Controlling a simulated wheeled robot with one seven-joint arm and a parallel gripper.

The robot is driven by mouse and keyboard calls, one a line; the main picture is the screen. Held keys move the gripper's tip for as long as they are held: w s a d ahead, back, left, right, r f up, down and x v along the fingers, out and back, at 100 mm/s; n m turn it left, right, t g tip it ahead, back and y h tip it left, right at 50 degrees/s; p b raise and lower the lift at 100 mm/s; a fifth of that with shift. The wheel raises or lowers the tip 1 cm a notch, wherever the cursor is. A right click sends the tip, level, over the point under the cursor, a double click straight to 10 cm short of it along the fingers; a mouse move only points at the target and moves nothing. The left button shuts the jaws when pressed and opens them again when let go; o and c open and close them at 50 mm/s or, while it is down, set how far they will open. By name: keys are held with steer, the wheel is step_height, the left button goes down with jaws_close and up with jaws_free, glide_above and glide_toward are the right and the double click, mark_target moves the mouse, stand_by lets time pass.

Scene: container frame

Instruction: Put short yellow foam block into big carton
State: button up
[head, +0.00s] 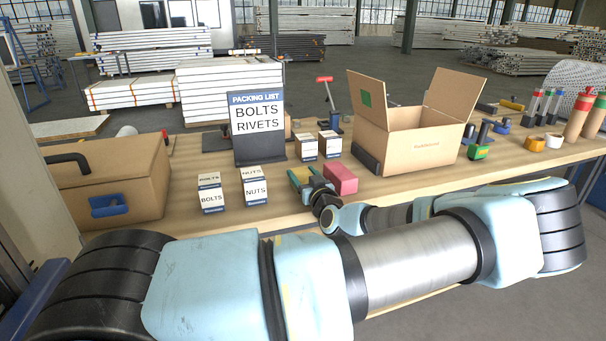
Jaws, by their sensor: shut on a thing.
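The short yellow foam block (300,175) is on the near middle of the workbench, left of a pink block. My gripper (311,184) is at the block's near side, shut on it; the fingers and part of the block hide each other. I cannot tell whether the block touches the table. The big carton (420,142) stands open to the right and farther back, its flaps raised and a green patch on the left flap. Its inside floor is hidden.
The pink block (341,179) lies right beside my gripper. Small bolts and nuts boxes (211,195) and a packing list sign (257,128) stand to the left. A closed brown case (110,180) is far left. Tools (480,142) stand right of the carton.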

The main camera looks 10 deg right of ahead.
steer(key=shift+f, duration=0.2)
steer(key=o, duration=1.3)
steer(key=shift+r, duration=0.15)
